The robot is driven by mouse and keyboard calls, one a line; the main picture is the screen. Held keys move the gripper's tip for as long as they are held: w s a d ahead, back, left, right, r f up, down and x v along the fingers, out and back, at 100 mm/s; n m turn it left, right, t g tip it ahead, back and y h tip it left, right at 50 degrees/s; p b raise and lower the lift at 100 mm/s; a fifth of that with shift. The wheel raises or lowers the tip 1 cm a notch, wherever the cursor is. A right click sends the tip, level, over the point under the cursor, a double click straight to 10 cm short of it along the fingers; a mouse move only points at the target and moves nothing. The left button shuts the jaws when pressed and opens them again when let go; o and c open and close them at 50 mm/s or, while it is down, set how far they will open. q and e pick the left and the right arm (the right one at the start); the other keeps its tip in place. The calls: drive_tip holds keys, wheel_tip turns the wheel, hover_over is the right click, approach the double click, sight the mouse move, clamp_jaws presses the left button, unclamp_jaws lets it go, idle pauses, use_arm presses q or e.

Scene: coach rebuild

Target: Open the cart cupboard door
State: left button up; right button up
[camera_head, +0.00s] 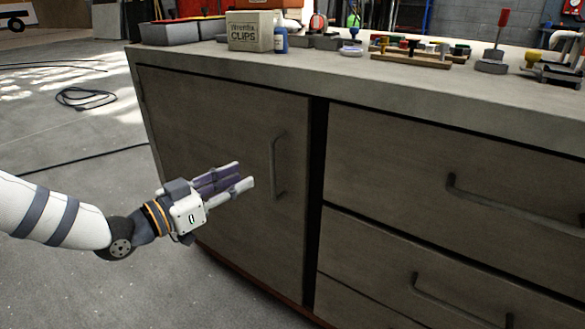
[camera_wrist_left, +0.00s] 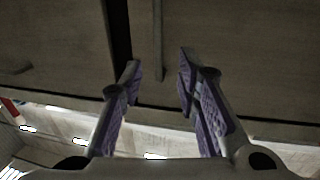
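The cart cupboard door (camera_head: 225,130) is a grey-brown panel on the left of the cart front, and it looks shut. Its handle (camera_head: 274,168) is a dark upright bar near the door's right edge. In the left wrist view the handle (camera_wrist_left: 157,40) lies between the lines of the two fingers, beyond their tips. My left gripper (camera_head: 243,174) is open and empty, in front of the door and just left of the handle. Its purple-padded fingers (camera_wrist_left: 159,62) stand apart in the left wrist view. I see no contact with the handle. My right gripper is not in view.
Drawers with bar handles (camera_head: 510,210) fill the cart's right side, past a dark gap (camera_head: 315,180). The cart top holds a clips box (camera_head: 250,32), a blue bottle (camera_head: 281,40) and several tools. A cable (camera_head: 85,98) lies on the floor at left, which is otherwise mostly clear.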

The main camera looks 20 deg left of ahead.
sight(271, 166)
use_arm(q)
drive_tip(key=b+x, duration=0.2)
drive_tip(key=x, duration=0.7)
drive_tip(key=shift+w+d+f, duration=0.1)
drive_tip(key=shift+w+d, duration=0.15)
drive_tip(key=shift+d, duration=0.1)
clamp_jaws()
